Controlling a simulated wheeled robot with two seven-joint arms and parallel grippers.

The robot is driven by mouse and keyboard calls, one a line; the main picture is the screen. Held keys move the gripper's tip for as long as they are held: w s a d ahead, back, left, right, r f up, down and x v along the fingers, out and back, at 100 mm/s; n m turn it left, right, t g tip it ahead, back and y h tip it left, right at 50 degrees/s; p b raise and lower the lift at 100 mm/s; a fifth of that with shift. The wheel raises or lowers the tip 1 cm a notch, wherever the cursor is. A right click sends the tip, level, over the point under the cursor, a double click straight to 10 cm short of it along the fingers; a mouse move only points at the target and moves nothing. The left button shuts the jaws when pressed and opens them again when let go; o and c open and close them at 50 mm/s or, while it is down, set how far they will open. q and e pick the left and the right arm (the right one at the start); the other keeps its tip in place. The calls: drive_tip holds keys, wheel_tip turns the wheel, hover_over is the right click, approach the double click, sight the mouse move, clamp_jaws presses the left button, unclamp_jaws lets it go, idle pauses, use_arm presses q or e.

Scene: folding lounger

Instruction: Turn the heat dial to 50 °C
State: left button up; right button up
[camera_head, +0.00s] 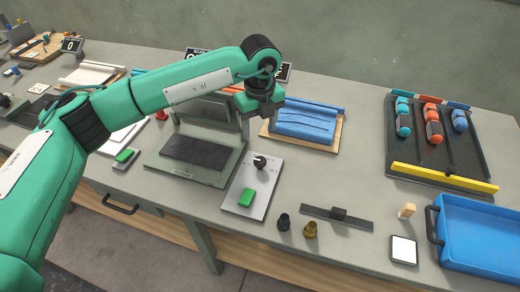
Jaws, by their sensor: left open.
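The black round heat dial (261,162) sits at the upper part of a light grey control panel (264,204) on the bench. The marks around it are too small to read, so I cannot tell its setting. A green block or button (246,198) is on the same panel, nearer the front edge. My left gripper (262,112) points down in the air and appears above and behind the dial in the picture, apart from it. It is open, with nothing visible in it. My right gripper is out of view.
A grey press-like machine (192,178) stands left of the panel. A folded blue cloth (308,121) lies behind on a board. Two small knobs, one dark (284,222) and one brass (310,230), stand in front right. A blue tray (485,235) and black lane rack (470,150) are at right.

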use_arm(q)
drive_tip(key=p, duration=0.1)
hover_over(260, 160)
wheel_tip(260, 160, down, 5)
drive_tip(key=shift+s+f, duration=0.1)
drive_tip(key=shift+s, duration=0.05)
wheel_tip(260, 160, down, 7)
drive_tip(key=shift+r+p, duration=0.15)
drive_tip(key=shift+p, duration=0.7)
drive_tip(key=shift+f, duration=0.4)
drive_tip(key=shift+c, duration=0.5)
drive_tip(key=c, duration=0.9)
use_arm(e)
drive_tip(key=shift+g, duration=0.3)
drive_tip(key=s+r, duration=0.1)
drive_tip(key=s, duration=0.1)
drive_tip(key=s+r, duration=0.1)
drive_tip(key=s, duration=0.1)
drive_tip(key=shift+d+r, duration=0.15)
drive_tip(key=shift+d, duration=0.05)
